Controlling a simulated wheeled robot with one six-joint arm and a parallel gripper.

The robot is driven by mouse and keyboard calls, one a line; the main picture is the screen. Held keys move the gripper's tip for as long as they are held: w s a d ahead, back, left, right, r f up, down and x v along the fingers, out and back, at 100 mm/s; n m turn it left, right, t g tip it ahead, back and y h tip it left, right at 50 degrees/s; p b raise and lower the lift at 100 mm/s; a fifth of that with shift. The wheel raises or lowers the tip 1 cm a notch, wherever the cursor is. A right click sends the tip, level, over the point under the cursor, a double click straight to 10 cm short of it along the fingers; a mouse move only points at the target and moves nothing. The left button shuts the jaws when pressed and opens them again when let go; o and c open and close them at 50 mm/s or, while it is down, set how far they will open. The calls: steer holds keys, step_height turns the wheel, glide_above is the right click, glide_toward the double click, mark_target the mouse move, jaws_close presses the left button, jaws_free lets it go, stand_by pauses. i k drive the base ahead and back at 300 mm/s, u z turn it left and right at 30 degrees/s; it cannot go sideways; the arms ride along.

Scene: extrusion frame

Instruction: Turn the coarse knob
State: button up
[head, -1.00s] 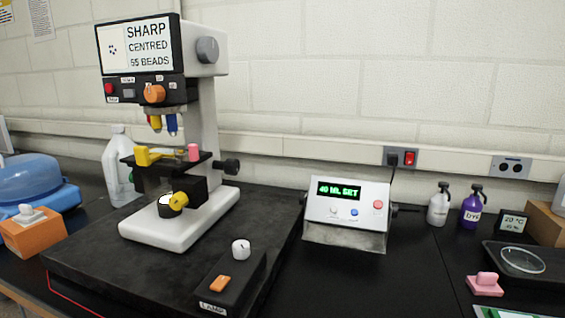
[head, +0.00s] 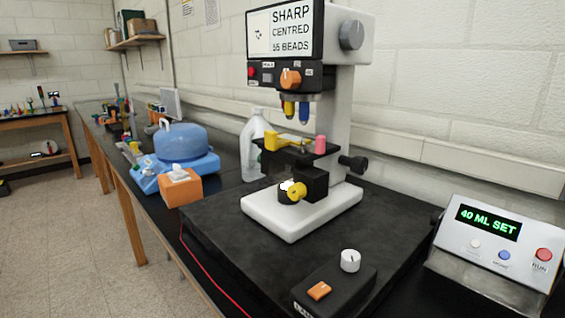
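A white and black microscope (head: 345,110) stands on a dark slab. Its screen (head: 284,30) reads "SHARP CENTRED 55 BEADS". Several knobs show on it: a grey one (head: 351,35) high on the right side, a black one (head: 353,163) at stage height on the right, an orange one (head: 290,79) on the front panel and a yellow one (head: 296,192) low at the front. No readable label tells which is the coarse knob. A yellow piece and a pink piece (head: 320,144) are on the black stage (head: 300,151). My gripper is not in view.
A control box (head: 318,290) with a white dial and orange switch sits at the slab's front. A "40 ML SET" unit (head: 490,240) stands right. A tissue box (head: 181,188), blue container (head: 181,142) and clear jug (head: 252,145) stand left. Open floor (head: 70,240) lies at far left.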

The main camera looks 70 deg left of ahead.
mark_target(358, 165)
steer(key=u, duration=1.8)
steer(key=k, duration=1.3)
steer(key=u, duration=0.5)
steer(key=i, duration=0.65)
steer(key=u, duration=0.4)
steer(key=i, duration=0.85)
steer(key=z, duration=0.75)
steer(key=i, duration=0.7)
steer(key=z, duration=0.55)
